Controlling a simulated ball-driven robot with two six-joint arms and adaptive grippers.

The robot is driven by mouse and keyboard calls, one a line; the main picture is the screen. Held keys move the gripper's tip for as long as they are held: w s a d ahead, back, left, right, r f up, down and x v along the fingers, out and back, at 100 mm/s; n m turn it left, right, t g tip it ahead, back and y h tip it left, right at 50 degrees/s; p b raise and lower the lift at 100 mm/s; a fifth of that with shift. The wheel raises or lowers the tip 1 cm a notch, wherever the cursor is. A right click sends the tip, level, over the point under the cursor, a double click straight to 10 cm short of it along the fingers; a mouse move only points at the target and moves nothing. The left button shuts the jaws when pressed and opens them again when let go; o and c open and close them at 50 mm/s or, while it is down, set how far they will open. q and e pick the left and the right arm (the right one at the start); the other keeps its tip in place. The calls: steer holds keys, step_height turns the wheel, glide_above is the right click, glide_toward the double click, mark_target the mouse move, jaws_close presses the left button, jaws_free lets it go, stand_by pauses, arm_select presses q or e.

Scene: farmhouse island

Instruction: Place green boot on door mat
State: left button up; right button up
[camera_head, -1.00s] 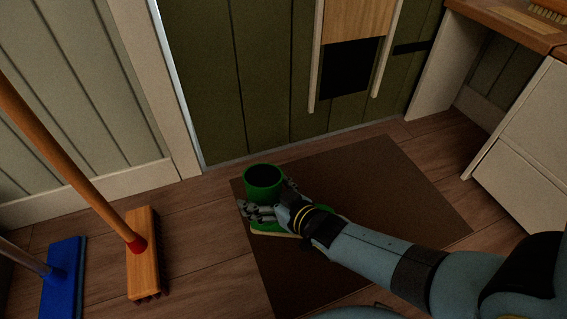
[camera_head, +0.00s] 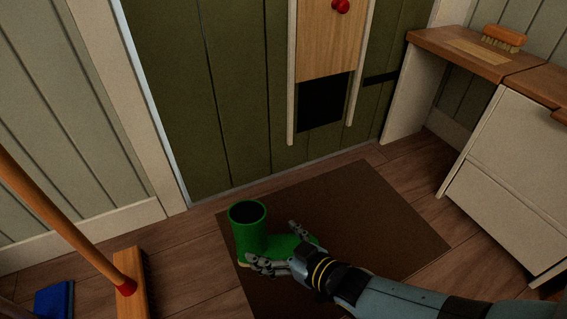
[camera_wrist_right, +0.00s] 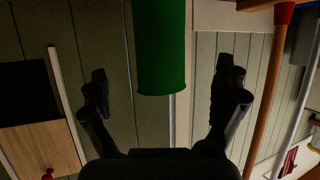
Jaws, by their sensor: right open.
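The green boot (camera_head: 252,232) stands upright on the left part of the brown door mat (camera_head: 370,215), its opening facing up and its toe toward the right. My right gripper (camera_head: 277,243) is open at the boot's foot, with one finger on the near side and the other beyond it. In the right wrist view the green boot (camera_wrist_right: 160,45) shows between the spread fingers of my right gripper (camera_wrist_right: 163,85), with gaps on both sides. The toe is partly hidden by the gripper in the head view. My left gripper is not in view.
A broom (camera_head: 128,285) and a blue brush (camera_head: 54,299) stand on the floor at left. The green door (camera_head: 225,90) is behind the mat. A bench (camera_head: 450,50) with a brush (camera_head: 504,38) and a white cabinet (camera_head: 510,150) stand at right. The mat's right part is clear.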

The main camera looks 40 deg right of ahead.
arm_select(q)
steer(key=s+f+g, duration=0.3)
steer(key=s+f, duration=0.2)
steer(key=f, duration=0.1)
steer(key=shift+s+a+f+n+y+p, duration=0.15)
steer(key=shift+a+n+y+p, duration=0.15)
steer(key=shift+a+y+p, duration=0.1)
arm_select(e)
steer(key=s+d+r, duration=0.1)
steer(key=s+r, duration=0.6)
steer(key=r, duration=0.3)
steer(key=s+r, duration=0.7)
steer(key=r, duration=0.3)
steer(key=shift+d+r+g+h, duration=0.3)
steer(key=shift+d+r+h, duration=0.05)
steer(key=shift+h, duration=0.05)
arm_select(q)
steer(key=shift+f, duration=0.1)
arm_select(e)
steer(key=shift+s, duration=0.1)
